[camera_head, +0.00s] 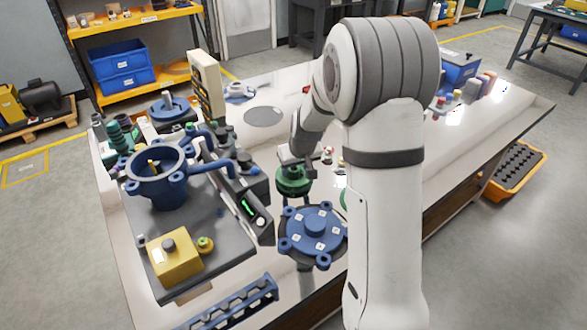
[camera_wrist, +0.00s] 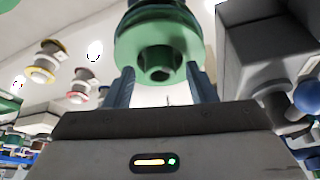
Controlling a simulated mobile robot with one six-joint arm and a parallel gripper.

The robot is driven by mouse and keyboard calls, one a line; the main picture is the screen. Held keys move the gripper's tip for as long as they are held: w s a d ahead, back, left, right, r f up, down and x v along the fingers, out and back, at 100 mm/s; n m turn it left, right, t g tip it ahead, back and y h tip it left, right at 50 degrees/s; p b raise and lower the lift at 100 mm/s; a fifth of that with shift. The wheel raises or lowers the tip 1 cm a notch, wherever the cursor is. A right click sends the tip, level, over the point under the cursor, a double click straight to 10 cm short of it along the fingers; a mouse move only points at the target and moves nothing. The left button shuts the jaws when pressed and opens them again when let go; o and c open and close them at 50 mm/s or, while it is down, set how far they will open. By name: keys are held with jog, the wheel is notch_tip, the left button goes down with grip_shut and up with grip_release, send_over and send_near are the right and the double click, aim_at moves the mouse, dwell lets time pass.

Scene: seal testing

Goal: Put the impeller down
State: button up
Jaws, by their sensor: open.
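The green impeller (camera_head: 293,180) is at the near-middle of the workbench, behind the blue round cover (camera_head: 315,232). My gripper (camera_head: 294,160) is right at it and hides its upper part. In the wrist view the impeller (camera_wrist: 158,50) fills the top centre, showing a stepped round body and a dark central bore. The two blue-grey fingers of my gripper (camera_wrist: 163,88) stand apart, one on each side of its lower edge. Whether the fingers touch it, and what lies under it, I cannot tell.
A blue pump housing (camera_head: 158,178) stands on a grey plate to the left, with a yellow block (camera_head: 175,256) in front. A grey device with a green display (camera_head: 248,208) is close to the left of the impeller. A blue rack (camera_head: 235,305) lies at the front edge.

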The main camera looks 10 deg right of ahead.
jog(key=a+v, duration=0.1)
jog(key=v, duration=0.9)
jog(key=s+r+g, duration=0.1)
jog(key=s+r, duration=0.1)
jog(key=s, duration=1.1)
jog(key=s+r+m+g, duration=0.1)
jog(key=s, duration=1.2)
jog(key=shift+s+a+r+m+h+p, duration=0.2)
jog(key=shift+r+m+h+p, duration=0.1)
jog(key=shift+r+p, duration=0.1)
jog(key=w+p+v, duration=0.1)
jog(key=p+v, duration=0.6)
jog(key=v, duration=0.1)
jog(key=shift+w+r+p, duration=0.35)
jog(key=shift+r+p, duration=0.05)
jog(key=shift+c, duration=0.2)
